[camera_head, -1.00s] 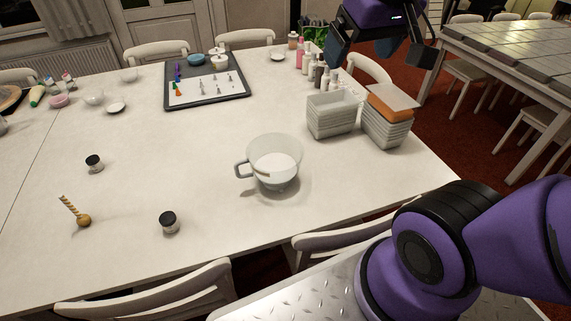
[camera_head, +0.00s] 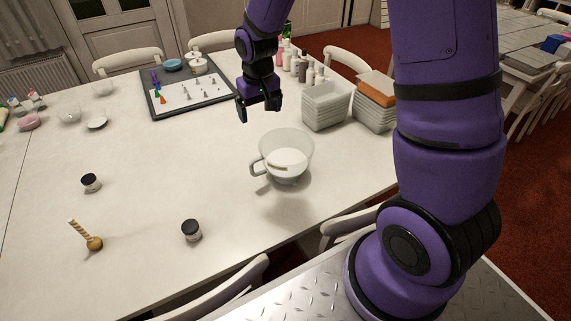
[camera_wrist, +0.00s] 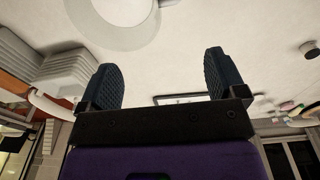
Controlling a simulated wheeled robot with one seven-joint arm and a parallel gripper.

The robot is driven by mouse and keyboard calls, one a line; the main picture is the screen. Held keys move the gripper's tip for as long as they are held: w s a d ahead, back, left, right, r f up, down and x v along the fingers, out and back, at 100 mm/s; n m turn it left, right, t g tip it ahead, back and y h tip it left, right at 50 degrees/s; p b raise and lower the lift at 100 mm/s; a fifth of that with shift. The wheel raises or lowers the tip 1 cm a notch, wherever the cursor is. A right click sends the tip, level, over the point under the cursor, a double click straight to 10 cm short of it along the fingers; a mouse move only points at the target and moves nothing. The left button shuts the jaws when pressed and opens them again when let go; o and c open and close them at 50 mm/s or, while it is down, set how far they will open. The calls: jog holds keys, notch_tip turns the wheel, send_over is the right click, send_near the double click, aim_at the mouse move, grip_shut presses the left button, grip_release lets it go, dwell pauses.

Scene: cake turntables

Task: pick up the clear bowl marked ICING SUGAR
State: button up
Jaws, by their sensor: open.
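The clear bowl (camera_head: 287,147) stands upright on the white table. It has a side handle on the left, white contents, and a small label too small to read. My gripper (camera_head: 258,116) is above the table, behind and a little left of the bowl, apart from it. Its two fingers are spread with nothing between them. In the wrist view, my gripper (camera_wrist: 162,75) is open, and a pale round vessel (camera_wrist: 115,35), likely the same bowl, shows at the top beyond the fingertips.
Stacked clear tubs (camera_head: 326,106) stand right of the bowl. A dark tray (camera_head: 163,110) with piping nozzles lies behind. Bottles (camera_head: 303,68) stand at the back.

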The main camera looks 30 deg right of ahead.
jog(key=shift+g, duration=0.5)
jog(key=f, duration=0.5)
jog(key=w+a+f, duration=0.1)
jog(key=f, duration=0.4)
jog(key=w+f, duration=0.1)
jog(key=f, duration=0.4)
jog(key=shift+a+f, duration=0.15)
jog(key=shift+a, duration=0.1)
jog(key=shift+w+f, duration=0.1)
jog(key=shift+f, duration=2.8)
jog(key=c, duration=1.4)
jog(key=shift+r, duration=0.1)
